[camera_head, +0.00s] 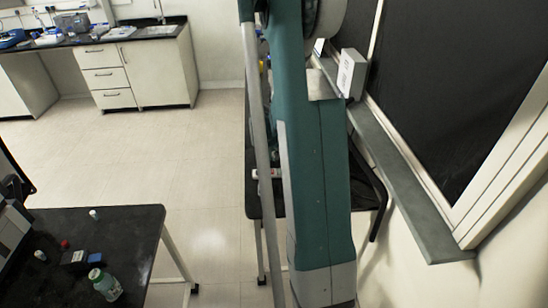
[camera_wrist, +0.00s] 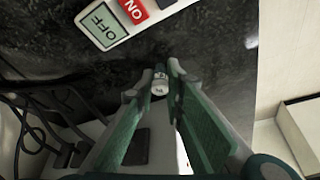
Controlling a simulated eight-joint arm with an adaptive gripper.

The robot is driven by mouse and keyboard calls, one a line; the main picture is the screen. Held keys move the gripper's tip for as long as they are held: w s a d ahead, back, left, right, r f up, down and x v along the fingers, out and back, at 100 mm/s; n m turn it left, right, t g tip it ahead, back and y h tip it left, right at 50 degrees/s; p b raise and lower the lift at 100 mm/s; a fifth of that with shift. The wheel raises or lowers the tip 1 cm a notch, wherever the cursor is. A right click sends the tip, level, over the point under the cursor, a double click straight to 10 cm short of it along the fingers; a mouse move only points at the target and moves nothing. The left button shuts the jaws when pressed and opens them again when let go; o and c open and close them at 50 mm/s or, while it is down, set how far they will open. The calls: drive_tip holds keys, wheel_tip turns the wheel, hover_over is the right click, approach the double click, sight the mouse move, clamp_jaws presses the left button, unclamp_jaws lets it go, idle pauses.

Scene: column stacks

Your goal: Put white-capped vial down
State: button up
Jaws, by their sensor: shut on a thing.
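In the wrist view my gripper (camera_wrist: 161,76) reaches forward with its two green fingers closed around a small vial (camera_wrist: 160,87). The vial shows mainly as a white cap between the fingertips; its body is mostly hidden. I cannot tell whether it touches the surface below. In the head view my gripper and the held vial are not visible, and my arm fills the middle of that view.
In the wrist view a device with ON and OFF labels (camera_wrist: 107,24) lies ahead on the dark benchtop (camera_wrist: 215,50); cables (camera_wrist: 35,120) run at left. In the head view, a dark table (camera_head: 130,235) at lower left holds a green bottle (camera_head: 105,284) and small vials (camera_head: 93,214).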

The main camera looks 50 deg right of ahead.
drive_tip(key=shift+f, duration=0.55)
drive_tip(key=shift+f, duration=0.15)
drive_tip(key=o, duration=0.7)
drive_tip(key=shift+p+v, duration=0.9)
drive_tip(key=shift+v, duration=5.3)
drive_tip(key=shift+w+d, duration=0.1)
